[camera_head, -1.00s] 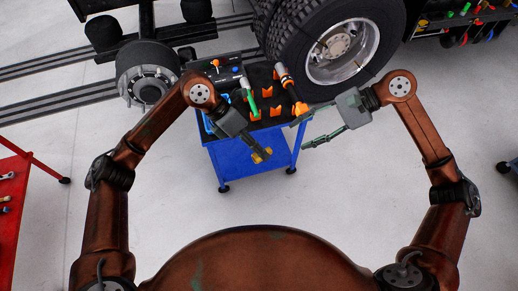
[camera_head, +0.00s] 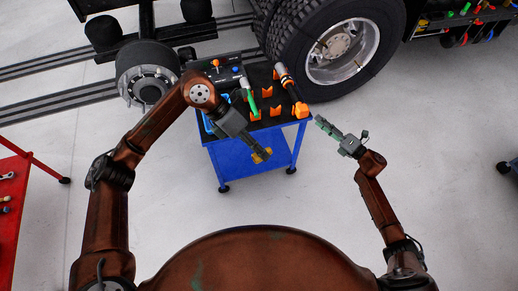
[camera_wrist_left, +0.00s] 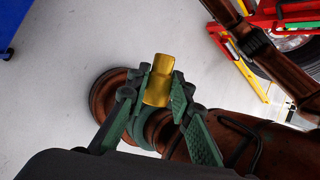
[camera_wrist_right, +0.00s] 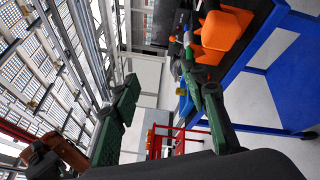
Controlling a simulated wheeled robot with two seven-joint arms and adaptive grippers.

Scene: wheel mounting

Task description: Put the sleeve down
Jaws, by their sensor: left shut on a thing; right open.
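The sleeve (camera_wrist_left: 158,82) is a small gold cylinder between the green fingers of my left gripper (camera_wrist_left: 160,95) in the left wrist view. In the head view the sleeve (camera_head: 264,155) shows at the tip of my left gripper (camera_head: 257,150), which points down and right over the front of the blue cart (camera_head: 226,163). My right gripper (camera_head: 321,121) is open and empty, just right of the cart's right edge. In the right wrist view the fingers of my right gripper (camera_wrist_right: 160,78) stand apart, beside the cart's orange holder (camera_wrist_right: 223,32).
The cart's black top bears orange holders (camera_head: 275,112), a green-handled tool (camera_head: 251,101), an orange-and-black tool (camera_head: 289,87) and a control box (camera_head: 214,72). A large truck wheel (camera_head: 340,50) and a bare hub (camera_head: 148,88) stand behind. A red bench (camera_head: 20,205) is at left.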

